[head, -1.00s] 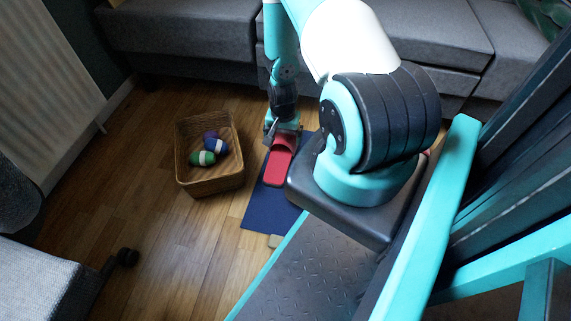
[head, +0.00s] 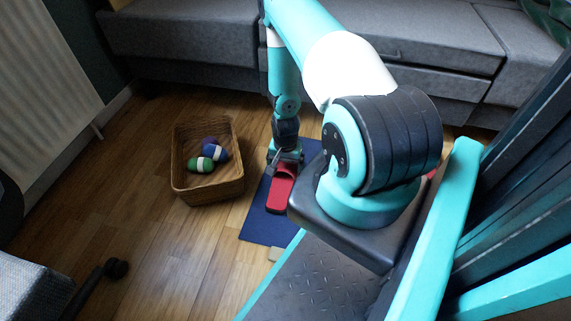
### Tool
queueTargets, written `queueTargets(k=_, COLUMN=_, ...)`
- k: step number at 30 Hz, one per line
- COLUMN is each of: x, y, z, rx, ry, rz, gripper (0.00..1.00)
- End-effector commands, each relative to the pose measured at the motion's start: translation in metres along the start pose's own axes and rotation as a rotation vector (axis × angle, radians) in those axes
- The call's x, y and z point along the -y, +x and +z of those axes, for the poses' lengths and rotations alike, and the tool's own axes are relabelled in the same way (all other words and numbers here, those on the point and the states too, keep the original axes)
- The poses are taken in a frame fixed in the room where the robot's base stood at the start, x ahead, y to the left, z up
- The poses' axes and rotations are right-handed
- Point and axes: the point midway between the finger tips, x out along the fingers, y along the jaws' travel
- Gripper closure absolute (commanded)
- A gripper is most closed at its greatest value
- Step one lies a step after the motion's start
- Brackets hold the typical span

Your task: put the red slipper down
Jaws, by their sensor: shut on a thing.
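The red slipper (head: 280,195) is at the blue mat (head: 262,226) in the head view, with its toe strap toward the far side. My gripper (head: 284,162) is at the strap end of the slipper and is shut on it. The fingertips are small and partly hidden by the wrist and the strap. I cannot tell whether the slipper's sole touches the mat or is slightly above it. My own arm hides the right part of the mat.
A wicker basket (head: 208,193) stands left of the mat, holding a green-and-white rolled item (head: 201,165) and blue and purple ones (head: 214,150). A grey sofa (head: 190,40) runs along the back. A chair's caster (head: 116,268) is at lower left. Wooden floor is clear between.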

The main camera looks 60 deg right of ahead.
Motion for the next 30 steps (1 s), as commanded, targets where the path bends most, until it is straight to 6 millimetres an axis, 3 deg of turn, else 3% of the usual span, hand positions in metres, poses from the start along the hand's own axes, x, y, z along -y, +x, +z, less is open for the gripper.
queueTargets(k=2, x=0.000, y=0.003, z=0.000, rx=0.000, ry=0.000, rz=0.000, gripper=0.32)
queueTargets(k=3, x=0.000, y=0.003, z=0.000, rx=0.000, ry=0.000, rz=0.000, gripper=0.00)
queueTargets(k=13, x=0.000, y=-0.008, z=0.000, rx=0.000, ry=0.000, rz=0.000, gripper=0.00)
queueTargets(k=24, x=0.000, y=-0.088, z=0.000, rx=-0.001, ry=0.000, rz=0.000, gripper=0.00)
queueTargets(k=30, x=0.000, y=-0.115, z=0.000, rx=0.001, ry=0.000, rz=0.000, gripper=0.00)
